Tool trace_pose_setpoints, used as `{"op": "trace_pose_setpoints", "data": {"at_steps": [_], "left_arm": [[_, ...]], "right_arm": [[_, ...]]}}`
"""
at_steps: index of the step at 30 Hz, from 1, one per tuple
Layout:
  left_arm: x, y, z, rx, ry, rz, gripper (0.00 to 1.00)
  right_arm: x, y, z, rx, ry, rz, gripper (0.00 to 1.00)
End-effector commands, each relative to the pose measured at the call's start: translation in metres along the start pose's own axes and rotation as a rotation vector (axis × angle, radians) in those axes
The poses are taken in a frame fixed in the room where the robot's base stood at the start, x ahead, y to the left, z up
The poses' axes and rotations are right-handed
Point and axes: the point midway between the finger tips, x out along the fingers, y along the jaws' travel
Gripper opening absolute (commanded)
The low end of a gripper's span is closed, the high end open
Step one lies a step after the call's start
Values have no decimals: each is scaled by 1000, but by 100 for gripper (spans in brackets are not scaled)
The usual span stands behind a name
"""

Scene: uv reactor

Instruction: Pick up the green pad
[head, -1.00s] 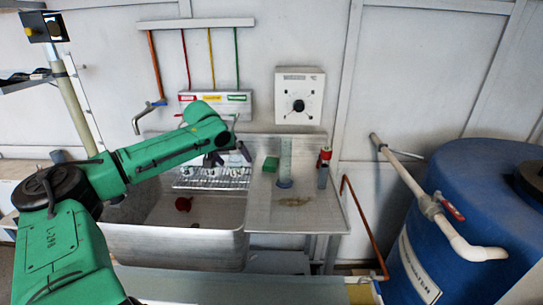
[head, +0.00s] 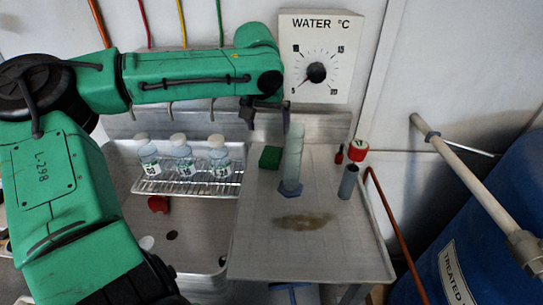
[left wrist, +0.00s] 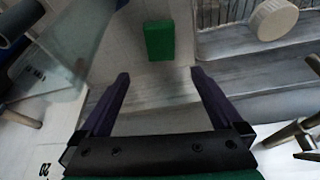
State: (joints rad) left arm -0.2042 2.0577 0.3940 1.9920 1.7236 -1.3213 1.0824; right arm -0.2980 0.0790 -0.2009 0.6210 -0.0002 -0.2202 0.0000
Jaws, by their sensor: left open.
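The green pad (head: 270,157) is a small block on the drainboard of the steel sink, near its back edge. In the left wrist view the green pad (left wrist: 159,40) lies beyond the fingertips, between their lines. My left gripper (head: 266,115) is open and empty, above and behind the pad, in front of the wall. Its two dark fingers also show in the left wrist view (left wrist: 159,75), apart from the pad. My right gripper is not in view.
A clear cylinder (head: 292,165) stands right of the pad. Three capped bottles (head: 183,160) stand on a wire rack (head: 200,187) to the left. A water dial (head: 315,60) is on the wall. A grey tube (head: 347,182) stands at the right, and a brown stain (head: 303,221) marks the drainboard.

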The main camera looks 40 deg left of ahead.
Motion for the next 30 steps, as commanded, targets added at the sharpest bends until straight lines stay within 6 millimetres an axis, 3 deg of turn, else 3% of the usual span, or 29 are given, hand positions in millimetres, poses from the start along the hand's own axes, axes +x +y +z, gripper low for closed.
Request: {"op": "trace_pose_setpoints", "data": {"at_steps": [7,14,18,21,27,28,30], "left_arm": [[63,-1,1,0,-6,-3,100],[96,-2,-1,0,-3,-2,100],[124,-3,-2,1,-4,-3,100],[136,-3,-2,0,-1,-1,100],[137,-3,-3,-1,1,0,100],[137,-3,-3,-1,1,0,92],[137,-3,-3,-1,1,1,66]], "right_arm": [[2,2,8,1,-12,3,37],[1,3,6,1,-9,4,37],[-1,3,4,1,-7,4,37],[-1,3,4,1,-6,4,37],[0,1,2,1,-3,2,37],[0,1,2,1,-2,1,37],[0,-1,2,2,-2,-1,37]]}}
